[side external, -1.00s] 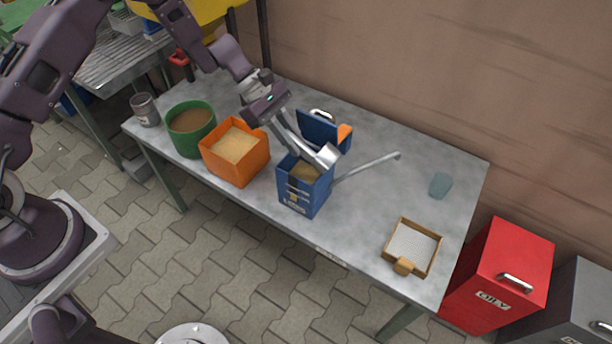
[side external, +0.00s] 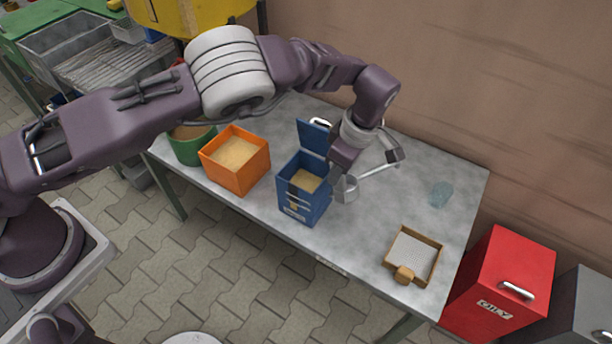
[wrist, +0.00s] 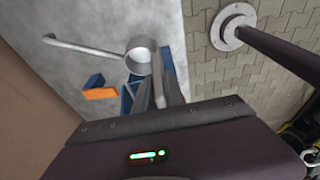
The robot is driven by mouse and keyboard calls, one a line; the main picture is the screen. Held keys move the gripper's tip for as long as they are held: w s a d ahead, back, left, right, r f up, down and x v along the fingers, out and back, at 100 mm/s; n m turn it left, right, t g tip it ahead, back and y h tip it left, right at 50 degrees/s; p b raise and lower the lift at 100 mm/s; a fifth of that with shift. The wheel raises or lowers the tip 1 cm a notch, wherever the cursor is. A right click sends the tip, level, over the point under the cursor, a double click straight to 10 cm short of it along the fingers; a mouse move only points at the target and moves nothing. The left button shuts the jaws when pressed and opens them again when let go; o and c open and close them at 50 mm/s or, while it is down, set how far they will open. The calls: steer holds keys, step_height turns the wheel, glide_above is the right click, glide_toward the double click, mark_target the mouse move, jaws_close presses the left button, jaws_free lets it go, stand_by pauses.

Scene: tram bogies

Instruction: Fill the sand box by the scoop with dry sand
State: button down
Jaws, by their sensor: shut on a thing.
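The blue sand box (side external: 304,205) stands upright near the table's front edge. Its lid (side external: 314,136) is raised, and pale sand (side external: 305,181) shows inside. The orange bin (side external: 234,172) to its left holds light sand. My gripper (wrist: 158,100) is shut on the metal scoop, whose round silver cup (wrist: 140,60) shows at the fingertips. In the side view this cup (side external: 346,189) is just right of the sand box, apart from its opening. My wrist hides the fingers there. Whether sand is in the cup cannot be told.
A thin silver rod (side external: 380,169) reaches right from the cup. A green tub (side external: 190,148) stands left of the orange bin. A wooden-framed tray (side external: 412,256) and a pale translucent piece (side external: 440,193) lie right. A red bin (side external: 503,286) stands off the table's right end.

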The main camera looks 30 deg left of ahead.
steer(key=shift+d+f+y, duration=0.15)
steer(key=shift+d+y, duration=0.45)
steer(key=shift+d, duration=0.25)
steer(key=shift+w+d+b, duration=0.15)
steer(key=shift+d+b, duration=0.15)
steer(key=shift+b, duration=0.25)
steer(key=shift+d+y+b, duration=0.3)
steer(key=shift+y, duration=0.1)
steer(key=r, duration=0.5)
steer(key=shift+s, duration=0.2)
